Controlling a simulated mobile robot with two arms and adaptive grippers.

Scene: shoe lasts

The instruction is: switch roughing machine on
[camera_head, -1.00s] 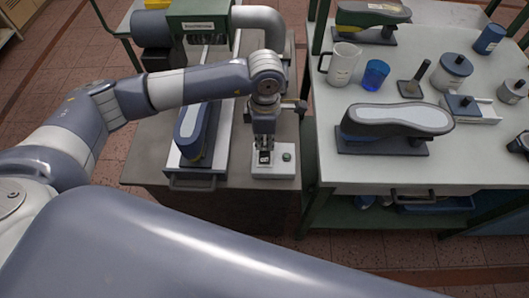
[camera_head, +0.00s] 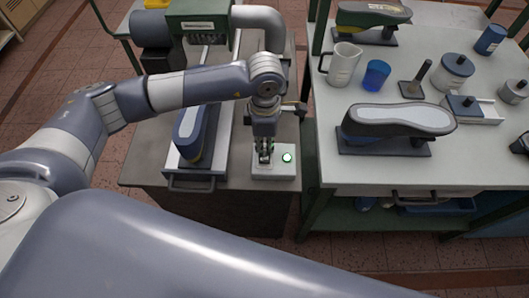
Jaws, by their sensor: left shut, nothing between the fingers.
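The roughing machine (camera_head: 197,28) stands at the back left with a green housing, a grey motor and a fat pipe. A small white switch box (camera_head: 288,172) sits at the front right of its table. I cannot tell whether the tips touch the box. My right gripper is not in view.
A shoe last on a carriage (camera_head: 190,135) lies left of the switch box. On the right, a bench (camera_head: 325,160) holds a shoe on a stand (camera_head: 398,122), a white mug (camera_head: 342,64), a blue cup (camera_head: 376,74) and several jars. A narrow gap separates the tables.

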